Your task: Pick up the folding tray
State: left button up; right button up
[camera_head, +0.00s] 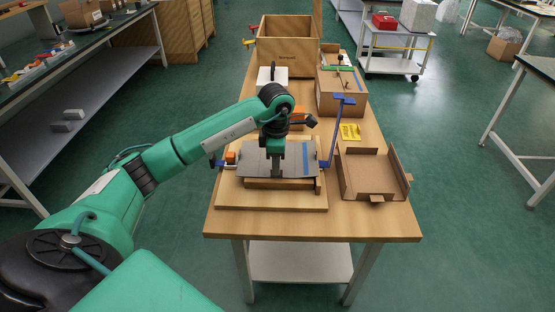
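A brown cardboard tray with raised side flaps, which looks like the folding tray (370,177), lies open on the right front of the wooden table. My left gripper (277,172) points down at a grey plate (252,163) on a wooden fixture, left of the cardboard tray and apart from it. Its fingers are small and dark, so I cannot tell whether they are open or shut, or whether they touch the plate. My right gripper is not in view.
A blue upright bracket (334,130) stands between the fixture and the cardboard tray. A yellow card (350,132) lies behind the tray. A cardboard box (342,97) and a larger wooden box (288,47) stand farther back. The table's front right corner is clear.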

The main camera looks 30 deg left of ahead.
pick_arm(q)
jog(key=shift+f, duration=1.4)
grip_shut()
jog(key=shift+r, duration=0.1)
